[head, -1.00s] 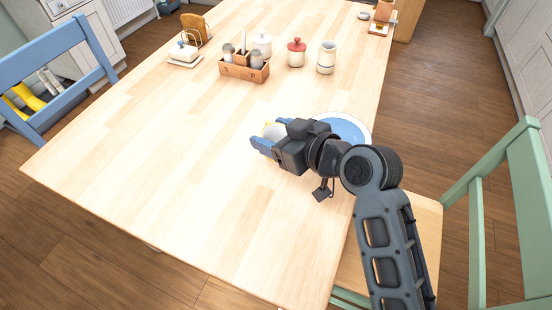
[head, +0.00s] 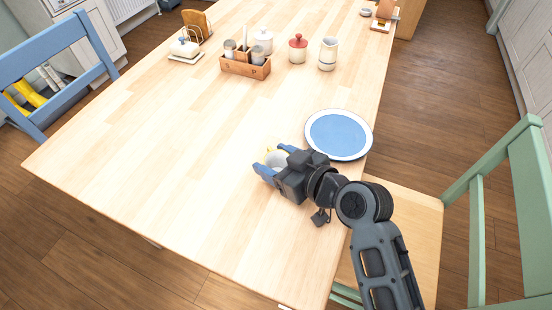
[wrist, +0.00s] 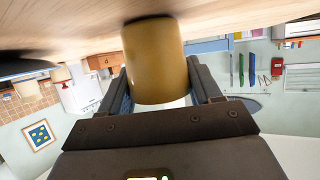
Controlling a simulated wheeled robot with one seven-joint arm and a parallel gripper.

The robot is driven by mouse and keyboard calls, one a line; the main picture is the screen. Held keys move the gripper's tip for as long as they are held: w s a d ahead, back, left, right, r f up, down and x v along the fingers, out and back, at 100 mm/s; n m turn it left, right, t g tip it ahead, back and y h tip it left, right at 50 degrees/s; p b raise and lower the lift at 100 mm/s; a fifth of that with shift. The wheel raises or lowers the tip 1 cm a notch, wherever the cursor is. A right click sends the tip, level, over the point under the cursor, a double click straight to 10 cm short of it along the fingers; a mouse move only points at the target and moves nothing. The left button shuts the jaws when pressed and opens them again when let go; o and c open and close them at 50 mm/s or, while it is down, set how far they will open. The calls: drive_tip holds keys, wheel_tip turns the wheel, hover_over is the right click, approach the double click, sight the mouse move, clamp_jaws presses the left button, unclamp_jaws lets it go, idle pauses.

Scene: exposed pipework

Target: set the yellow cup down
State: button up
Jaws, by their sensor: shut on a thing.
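The yellow cup (head: 277,158) is between the fingers of my gripper (head: 273,163), low over the wooden table (head: 200,150). In the head view its pale inside and a bit of yellow show; the gripper hides the rest. In the wrist view the picture is upside down, and the cup (wrist: 157,60) fills the space between the two fingers (wrist: 160,88). Its base end is at or very close to the table surface (wrist: 70,30); I cannot tell if it touches. My gripper is shut on the cup.
A blue plate with a white rim (head: 338,134) lies just beyond my gripper, near the table's right edge. A wooden caddy (head: 245,66), a red-lidded jar (head: 298,48) and a cream vase (head: 327,54) stand farther back. The table left of the gripper is clear.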

drive_tip(key=o, duration=1.1)
drive_tip(key=shift+s+d+r, duration=0.1)
drive_tip(key=shift+d+r, duration=0.05)
drive_tip(key=v, duration=1.1)
drive_tip(key=shift+s+d+r, duration=0.15)
drive_tip(key=shift+s+r, duration=0.05)
